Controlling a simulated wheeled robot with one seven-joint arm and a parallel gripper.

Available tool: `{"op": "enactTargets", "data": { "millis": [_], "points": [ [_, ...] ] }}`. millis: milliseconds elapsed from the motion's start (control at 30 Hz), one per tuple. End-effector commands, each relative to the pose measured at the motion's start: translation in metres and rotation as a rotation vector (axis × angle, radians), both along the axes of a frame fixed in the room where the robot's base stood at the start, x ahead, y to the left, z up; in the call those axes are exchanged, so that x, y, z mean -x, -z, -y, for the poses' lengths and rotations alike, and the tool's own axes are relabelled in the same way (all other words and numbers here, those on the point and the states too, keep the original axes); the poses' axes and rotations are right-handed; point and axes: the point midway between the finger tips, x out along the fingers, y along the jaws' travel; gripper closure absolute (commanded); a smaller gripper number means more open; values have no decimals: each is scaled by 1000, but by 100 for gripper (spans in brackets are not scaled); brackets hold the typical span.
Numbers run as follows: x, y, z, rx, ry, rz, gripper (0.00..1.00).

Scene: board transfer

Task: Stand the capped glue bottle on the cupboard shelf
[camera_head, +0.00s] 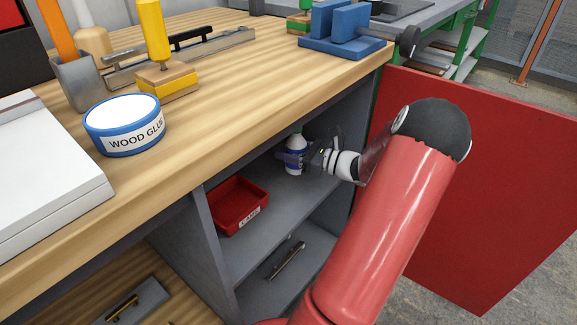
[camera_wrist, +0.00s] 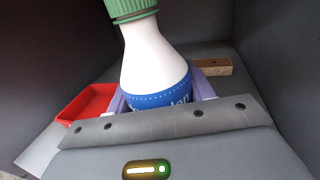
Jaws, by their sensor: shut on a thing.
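The glue bottle (camera_head: 295,158) is white with a blue label and stands about upright inside the cupboard, over the grey upper shelf (camera_head: 262,228). In the wrist view the bottle (camera_wrist: 155,55) shows its green cap (camera_wrist: 131,8) at the top. My gripper (camera_head: 296,160) reaches in from the right and is shut on the bottle; its pale purple fingers show on both sides of the label in the wrist view. The bottle's base is hidden in the wrist view, and I cannot tell whether it touches the shelf.
A red bin (camera_head: 238,207) stands on the same shelf left of the bottle. A wooden block (camera_wrist: 212,66) lies farther back. The red cupboard door (camera_head: 490,170) is open at the right. The worktop (camera_head: 250,85) overhangs the shelf. The shelf's front part looks clear.

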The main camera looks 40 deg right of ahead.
Motion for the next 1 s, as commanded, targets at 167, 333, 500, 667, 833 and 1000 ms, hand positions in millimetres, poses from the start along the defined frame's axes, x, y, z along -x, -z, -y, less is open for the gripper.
{"op": "enactTargets", "data": {
  "millis": [167,333,500,667,833,1000],
  "points": [
    [0,14,0,0,-1,2,84],
    [0,37,0,-3,-1,1,84],
    [0,48,0,2,-1,2,84],
    [0,47,0,2,-1,2,84],
    [0,51,0,1,-1,0,42],
    [0,51,0,1,-1,0,26]
  ]
}}
